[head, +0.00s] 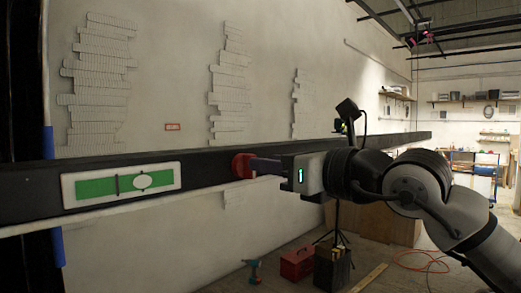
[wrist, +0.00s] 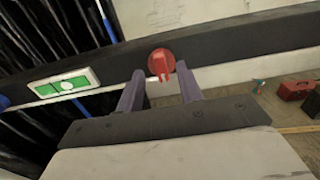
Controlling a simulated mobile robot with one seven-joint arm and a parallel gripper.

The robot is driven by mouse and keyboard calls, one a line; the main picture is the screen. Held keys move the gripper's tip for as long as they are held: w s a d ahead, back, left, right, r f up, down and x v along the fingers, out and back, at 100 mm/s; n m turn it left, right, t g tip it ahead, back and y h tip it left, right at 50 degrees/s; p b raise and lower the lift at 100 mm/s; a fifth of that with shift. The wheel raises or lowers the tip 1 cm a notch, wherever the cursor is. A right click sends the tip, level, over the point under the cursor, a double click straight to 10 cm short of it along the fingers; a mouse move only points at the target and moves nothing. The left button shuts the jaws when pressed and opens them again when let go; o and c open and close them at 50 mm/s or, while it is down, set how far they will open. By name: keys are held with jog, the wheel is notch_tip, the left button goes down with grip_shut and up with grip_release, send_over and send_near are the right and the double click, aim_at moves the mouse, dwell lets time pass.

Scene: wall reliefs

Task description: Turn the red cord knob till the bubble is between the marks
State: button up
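The red knob (head: 243,166) sits on the front of a long dark beam on the wall. In the wrist view the knob (wrist: 161,58) is round with a raised grip bar. My gripper (head: 257,167) points at it, fingertips close to it. In the wrist view my gripper (wrist: 161,74) is open, one finger to each side of the knob, with gaps beside the grip bar. The level (head: 80,187) is a white frame with a green window left of the knob. Its white oval bubble (head: 146,180) lies right of a dark mark (head: 118,184). A second mark is not clear.
The dark beam (head: 330,147) runs along the wall to both sides. Pale slatted reliefs (head: 101,75) hang above it. On the floor below are a red toolbox (head: 297,262), a dark box (head: 332,268) and a drill (head: 254,270).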

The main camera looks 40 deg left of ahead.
aim_at(247, 166)
jog(key=a, duration=0.3)
jog(key=shift+w+p, duration=0.1)
jog(key=shift+p, duration=0.3)
grip_shut()
